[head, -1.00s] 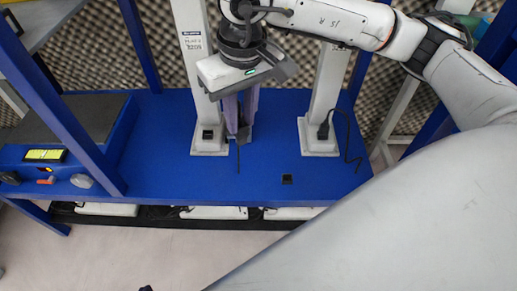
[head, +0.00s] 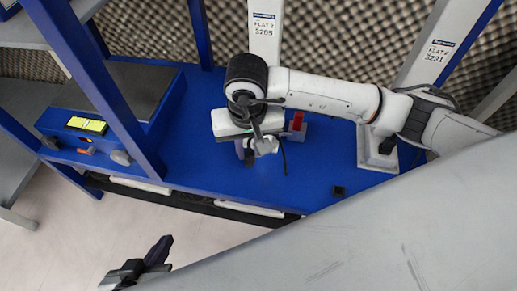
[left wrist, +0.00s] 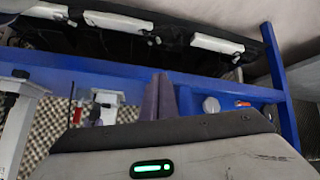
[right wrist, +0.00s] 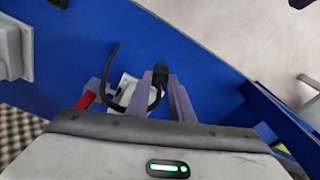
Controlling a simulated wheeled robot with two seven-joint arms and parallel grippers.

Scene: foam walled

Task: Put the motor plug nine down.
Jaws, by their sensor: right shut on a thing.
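Motor plug nine, a black plug (right wrist: 160,74) with a black cable, is held between the purple fingers of my right gripper (right wrist: 156,98) in the right wrist view. Its cable loops to the left. In the head view my right gripper (head: 247,156) is over the blue table (head: 215,165), in front of the middle post; its arm hides most of the plug. The cable (head: 286,160) hangs beside it. Whether the plug touches the table cannot be told. My left gripper (head: 152,258) is low at the left, off the table's front; its fingers (left wrist: 165,97) look together and empty.
A red part (head: 297,121) is at the middle post's foot. The right post's foot (head: 375,155) carries another black plug. A small black block (head: 338,191) lies near the front edge. A blue frame upright (head: 110,95) and a yellow-marked box (head: 87,124) stand left. Bare table lies between.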

